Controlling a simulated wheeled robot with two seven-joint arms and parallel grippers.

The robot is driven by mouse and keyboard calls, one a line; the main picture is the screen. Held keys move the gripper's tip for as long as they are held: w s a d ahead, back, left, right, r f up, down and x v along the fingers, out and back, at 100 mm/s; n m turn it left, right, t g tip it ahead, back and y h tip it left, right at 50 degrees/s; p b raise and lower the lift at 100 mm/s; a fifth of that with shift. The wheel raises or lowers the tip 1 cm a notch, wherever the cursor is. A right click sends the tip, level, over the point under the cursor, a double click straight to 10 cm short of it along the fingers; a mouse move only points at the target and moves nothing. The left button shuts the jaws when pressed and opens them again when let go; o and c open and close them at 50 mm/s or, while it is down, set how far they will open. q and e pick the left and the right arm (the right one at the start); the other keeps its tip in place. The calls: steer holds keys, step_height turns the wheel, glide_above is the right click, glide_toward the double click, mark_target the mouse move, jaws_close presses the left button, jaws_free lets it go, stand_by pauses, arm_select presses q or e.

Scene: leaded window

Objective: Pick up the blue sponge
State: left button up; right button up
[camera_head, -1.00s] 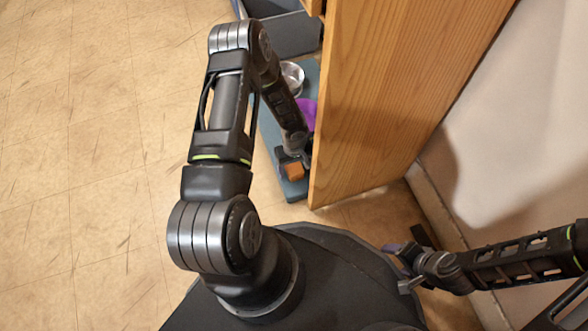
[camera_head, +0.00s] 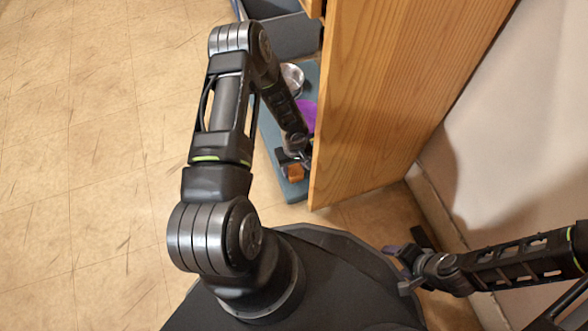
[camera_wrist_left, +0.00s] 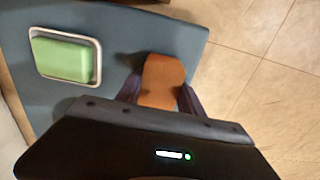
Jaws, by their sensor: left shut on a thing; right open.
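No blue sponge can be made out in these frames. My left gripper (camera_wrist_left: 160,96) is shut on an orange block (camera_wrist_left: 162,78), which sits between its fingers over the blue-grey board (camera_wrist_left: 115,35). In the head view, the orange block (camera_head: 296,173) shows at the left gripper (camera_head: 293,162), beside the wooden panel's edge. My right gripper (camera_head: 402,268) is open and empty at the lower right, apart from the board.
A green block (camera_wrist_left: 62,58) lies in a white-rimmed dish (camera_wrist_left: 98,62) on the board. A purple item (camera_head: 307,115) and a silvery bowl (camera_head: 292,76) are further back. The tall wooden panel (camera_head: 385,95) stands close right of my left gripper. Open floor (camera_head: 90,150) lies left.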

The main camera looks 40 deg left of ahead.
mark_target(291, 168)
arm_select(q)
steer(key=c, duration=0.4)
steer(key=shift+r, duration=0.15)
steer(key=shift+r+p, duration=0.5)
steer(key=shift+r, duration=0.1)
steer(key=shift+s+a+r+p, duration=0.25)
steer(key=shift+r+p, duration=0.15)
steer(key=shift+r, duration=0.2)
steer(key=shift+s+a+r+p, duration=0.1)
steer(key=shift+s+r+p, duration=0.2)
steer(key=shift+r, duration=0.25)
steer(key=s+a+p, duration=0.1)
steer(key=s+a, duration=0.2)
steer(key=s, duration=0.1)
steer(key=s+a+p, duration=0.1)
steer(key=s+a, duration=0.2)
steer(key=s, duration=0.2)
steer(key=s+a+p, duration=0.1)
steer(key=s+a, duration=0.2)
steer(key=s, duration=0.1)
steer(key=shift+s+a+f, duration=0.15)
steer(key=shift+s+a, duration=0.2)
steer(key=o, duration=0.8)
steer(key=shift+c, duration=0.2)
steer(key=c, duration=0.7)
